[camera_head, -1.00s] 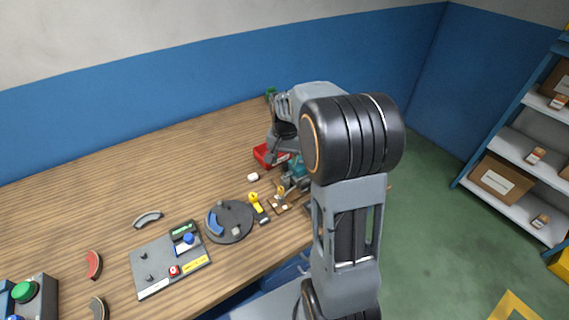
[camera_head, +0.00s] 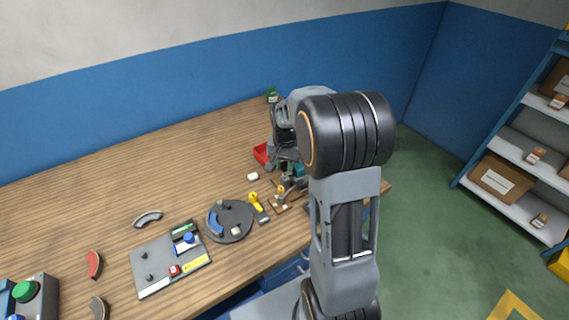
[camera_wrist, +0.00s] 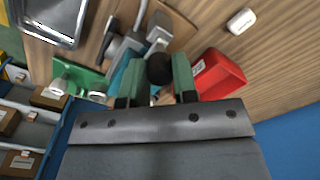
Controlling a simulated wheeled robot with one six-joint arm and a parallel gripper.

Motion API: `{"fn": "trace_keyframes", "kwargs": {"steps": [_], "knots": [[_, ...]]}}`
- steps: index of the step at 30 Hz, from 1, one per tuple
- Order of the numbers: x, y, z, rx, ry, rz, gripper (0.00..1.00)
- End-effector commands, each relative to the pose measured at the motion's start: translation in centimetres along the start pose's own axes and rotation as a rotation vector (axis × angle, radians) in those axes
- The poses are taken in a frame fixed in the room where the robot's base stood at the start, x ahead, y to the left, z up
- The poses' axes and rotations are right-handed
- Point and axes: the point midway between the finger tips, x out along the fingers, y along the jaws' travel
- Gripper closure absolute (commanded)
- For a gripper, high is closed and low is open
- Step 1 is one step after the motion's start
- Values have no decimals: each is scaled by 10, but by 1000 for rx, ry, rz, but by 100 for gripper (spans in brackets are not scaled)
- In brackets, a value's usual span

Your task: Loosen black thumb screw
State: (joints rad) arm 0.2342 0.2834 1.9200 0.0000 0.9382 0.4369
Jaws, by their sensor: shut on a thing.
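In the wrist view the black thumb screw (camera_wrist: 160,68) shows as a round dark knob between the two green fingers of my gripper (camera_wrist: 159,78). The fingers are closed in on its two sides. A teal body and grey metal parts (camera_wrist: 130,48) of a fixture lie just beyond the knob. In the head view my gripper (camera_head: 286,168) is over the far right part of the bench, and my own arm hides much of it. The thumb screw cannot be made out there.
A red bin (camera_wrist: 217,74) stands close to the right of my gripper in the wrist view, with a small white item (camera_wrist: 242,20) beyond it. In the head view, a round dark tray (camera_head: 229,222) and a grey board (camera_head: 170,264) lie on the bench. The bench's left back is clear.

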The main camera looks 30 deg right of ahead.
Motion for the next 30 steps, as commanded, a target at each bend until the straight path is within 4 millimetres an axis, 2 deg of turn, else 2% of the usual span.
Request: {"fn": "trace_keyframes", "kwargs": {"steps": [1, 6, 17, 30], "knots": [[0, 0, 0, 0, 0, 0, 83], [0, 0, 0, 0, 0, 0, 97], [0, 0, 0, -93, 0, 0, 97], [0, 0, 0, -484, 0, 0, 97]]}}
